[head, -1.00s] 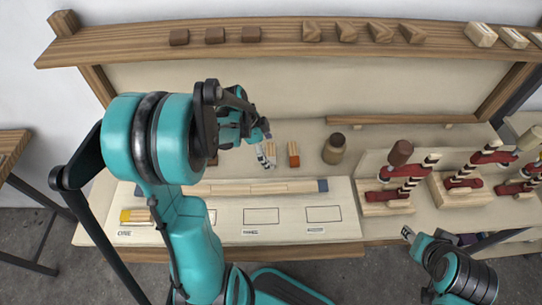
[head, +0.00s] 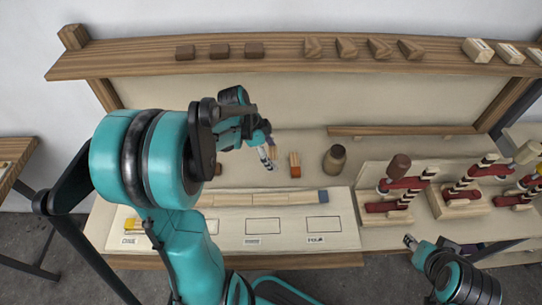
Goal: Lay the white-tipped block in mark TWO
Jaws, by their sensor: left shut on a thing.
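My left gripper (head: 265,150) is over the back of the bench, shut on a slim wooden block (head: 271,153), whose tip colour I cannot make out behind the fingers. Another wooden block (head: 294,164) with an orange-red end stands just right of it. On the pale marked board (head: 345,240), two empty outlined marks (head: 265,226) show at the middle and right, with labels too small to read surely. A yellow-ended block (head: 133,224) lies in the leftmost mark.
A long wooden strip (head: 265,198) with a blue end lies along the board's back edge. A brown jar (head: 334,159) stands behind it. Red-and-wood stands (head: 400,190) fill the right. A shelf (head: 280,60) with several small blocks crosses the back.

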